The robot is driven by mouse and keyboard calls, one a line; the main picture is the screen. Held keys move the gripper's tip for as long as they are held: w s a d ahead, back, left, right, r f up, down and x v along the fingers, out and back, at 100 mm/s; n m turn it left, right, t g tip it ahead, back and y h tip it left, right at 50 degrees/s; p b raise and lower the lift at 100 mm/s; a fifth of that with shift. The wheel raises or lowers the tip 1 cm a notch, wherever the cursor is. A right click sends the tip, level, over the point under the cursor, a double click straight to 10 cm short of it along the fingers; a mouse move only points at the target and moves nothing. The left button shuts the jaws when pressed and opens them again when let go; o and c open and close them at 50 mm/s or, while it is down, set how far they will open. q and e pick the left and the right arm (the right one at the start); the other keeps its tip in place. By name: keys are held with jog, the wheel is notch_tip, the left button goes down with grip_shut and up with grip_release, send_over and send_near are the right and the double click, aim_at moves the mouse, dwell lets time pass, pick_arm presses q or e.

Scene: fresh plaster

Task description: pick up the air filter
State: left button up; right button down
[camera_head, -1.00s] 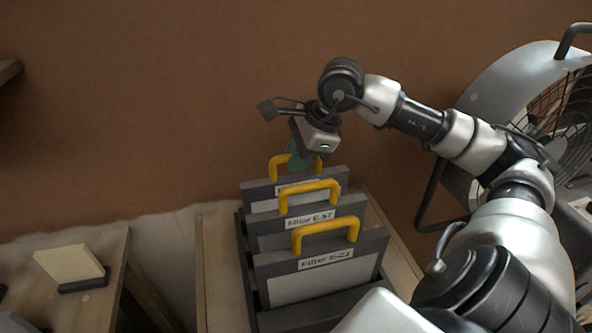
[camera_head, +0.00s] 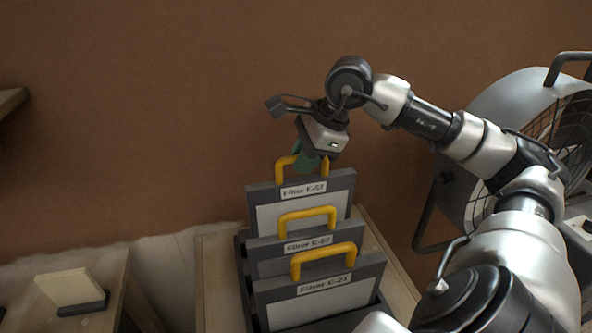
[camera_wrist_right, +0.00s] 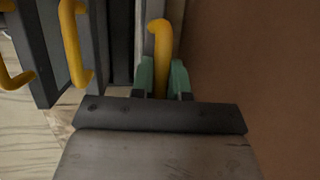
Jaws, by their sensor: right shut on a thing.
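Three grey-framed air filters with yellow handles stand in a dark rack (camera_head: 246,290). The rear filter, labelled Filter E-51 (camera_head: 300,212), stands higher than the others. My right gripper (camera_head: 312,162) is shut on its yellow handle; the green fingertips sit either side of that handle in the right wrist view (camera_wrist_right: 161,82). The middle filter, labelled E-57 or similar (camera_head: 300,262), and the front filter, labelled E-21 or similar (camera_head: 325,303), sit lower in the rack. The rear filter's lower edge is hidden behind the middle one. My left gripper is not in view.
The rack stands on a wooden table (camera_head: 215,270) near a brown plaster wall. A large drum fan (camera_head: 500,100) stands at the right. A lower-left table holds a cream block with a dark base (camera_head: 66,288). The wall area above the filters is clear.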

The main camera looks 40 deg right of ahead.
jog(key=d+b, duration=0.1)
jog(key=s+d+r+b, duration=0.1)
jog(key=d+b, duration=0.1)
jog(key=d+r+b, duration=0.1)
jog(key=shift+s+d+r, duration=0.15)
jog(key=shift+s+d, duration=0.15)
jog(key=s+d+r+b, duration=0.1)
jog(key=s+d+r, duration=0.1)
jog(key=d, duration=0.3)
jog(key=shift+r, duration=0.9)
